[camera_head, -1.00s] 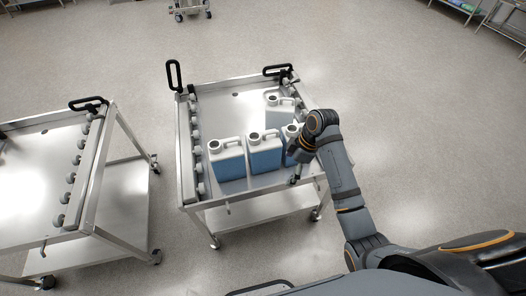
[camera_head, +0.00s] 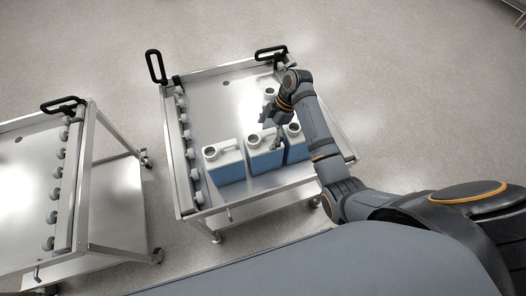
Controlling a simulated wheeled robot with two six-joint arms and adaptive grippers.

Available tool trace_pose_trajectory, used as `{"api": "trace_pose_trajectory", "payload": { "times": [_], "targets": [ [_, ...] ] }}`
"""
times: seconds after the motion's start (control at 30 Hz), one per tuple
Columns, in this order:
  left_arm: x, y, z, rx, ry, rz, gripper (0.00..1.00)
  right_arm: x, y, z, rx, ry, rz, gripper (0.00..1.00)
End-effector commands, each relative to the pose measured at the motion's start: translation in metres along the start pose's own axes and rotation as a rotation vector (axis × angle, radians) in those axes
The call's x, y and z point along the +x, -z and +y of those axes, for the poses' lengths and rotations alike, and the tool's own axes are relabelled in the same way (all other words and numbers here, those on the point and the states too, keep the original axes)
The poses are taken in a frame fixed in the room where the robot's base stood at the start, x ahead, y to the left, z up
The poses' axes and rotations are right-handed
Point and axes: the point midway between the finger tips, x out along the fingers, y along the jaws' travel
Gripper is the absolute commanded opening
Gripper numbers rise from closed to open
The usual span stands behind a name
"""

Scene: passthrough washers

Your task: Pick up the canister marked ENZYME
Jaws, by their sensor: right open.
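Several white canisters with blue lower parts stand on the steel cart (camera_head: 215,105). No marking is legible on any of them, so I cannot tell which is ENZYME. The left canister (camera_head: 226,168), the middle canister (camera_head: 264,160) and the right canister (camera_head: 296,150) form a front row. A back canister (camera_head: 269,94) is mostly hidden behind my right arm. My right gripper (camera_head: 275,136) is open and points down over the middle and right canisters, near their tops. I cannot tell whether it touches them. My left gripper is out of view.
A second steel cart (camera_head: 30,180) with rollers along its edge stands at the left, a gap away. The canister cart has upright black handles (camera_head: 155,66) at its far corners and rollers (camera_head: 190,150) along its left side. Its left rear surface is clear.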

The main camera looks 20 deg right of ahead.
Motion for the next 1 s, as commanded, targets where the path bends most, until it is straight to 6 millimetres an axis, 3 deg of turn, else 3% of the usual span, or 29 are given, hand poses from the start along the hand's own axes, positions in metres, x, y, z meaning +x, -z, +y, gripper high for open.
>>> {"api": "trace_pose_trajectory", "payload": {
  "times": [0.17, 0.3, 0.5, 0.73, 1.0],
  "targets": [
    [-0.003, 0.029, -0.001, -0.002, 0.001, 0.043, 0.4, 0.005, 0.001, 0.0, 0.001, 0.0, -0.001, 1.0],
    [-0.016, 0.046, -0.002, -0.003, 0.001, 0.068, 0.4, 0.024, 0.009, -0.002, 0.002, 0.004, 0.002, 1.0],
    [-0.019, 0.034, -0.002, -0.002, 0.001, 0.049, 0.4, 0.053, 0.008, -0.001, 0.001, 0.0, -0.001, 1.0],
    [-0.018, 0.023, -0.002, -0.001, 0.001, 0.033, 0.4, 0.056, 0.007, -0.001, 0.001, -0.001, -0.002, 1.0],
    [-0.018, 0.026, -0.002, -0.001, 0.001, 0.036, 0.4, 0.056, 0.007, -0.001, 0.001, 0.0, -0.002, 0.65]
  ]
}}
